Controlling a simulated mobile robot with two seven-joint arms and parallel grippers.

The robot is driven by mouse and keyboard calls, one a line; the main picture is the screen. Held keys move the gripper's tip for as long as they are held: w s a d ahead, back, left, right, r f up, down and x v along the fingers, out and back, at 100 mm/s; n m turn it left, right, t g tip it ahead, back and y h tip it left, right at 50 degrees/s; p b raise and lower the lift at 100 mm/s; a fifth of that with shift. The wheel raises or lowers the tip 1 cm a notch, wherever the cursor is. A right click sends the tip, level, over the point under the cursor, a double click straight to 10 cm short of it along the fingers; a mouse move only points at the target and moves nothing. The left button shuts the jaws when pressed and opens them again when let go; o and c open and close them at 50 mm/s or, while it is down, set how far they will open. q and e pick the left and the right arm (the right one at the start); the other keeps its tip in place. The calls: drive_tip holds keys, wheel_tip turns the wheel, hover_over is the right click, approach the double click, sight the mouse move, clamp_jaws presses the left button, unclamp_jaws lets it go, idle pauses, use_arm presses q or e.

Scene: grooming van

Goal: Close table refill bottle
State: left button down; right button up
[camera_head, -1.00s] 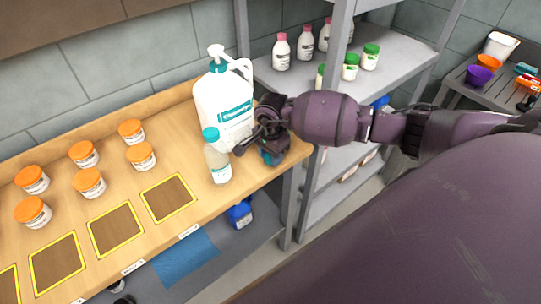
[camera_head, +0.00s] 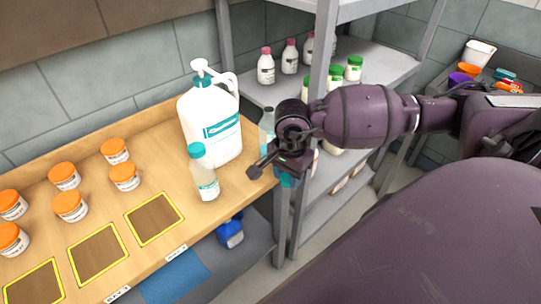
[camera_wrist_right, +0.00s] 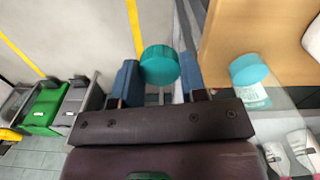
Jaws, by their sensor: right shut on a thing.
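My right gripper (camera_head: 272,172) is at the right end of the wooden table (camera_head: 150,235), shut on a teal cap. The cap shows between the blue fingers in the wrist view (camera_wrist_right: 160,65). A translucent small bottle (camera_head: 207,187) with a teal cap and white label stands upright on the table, left of the gripper and apart from it. A large white pump jug (camera_head: 212,128) stands behind the small bottle. My left gripper is not in view.
Several orange-lidded jars (camera_head: 70,206) stand on the table's left half. Yellow-outlined squares (camera_head: 154,218) on its front are empty. A grey shelf rack (camera_head: 320,110) with small bottles stands close to the right. A blue container (camera_head: 230,233) is below the table.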

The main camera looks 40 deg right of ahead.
drive_tip(key=s, duration=0.9)
drive_tip(key=shift+d+b, duration=0.35)
drive_tip(key=shift+b, duration=0.1)
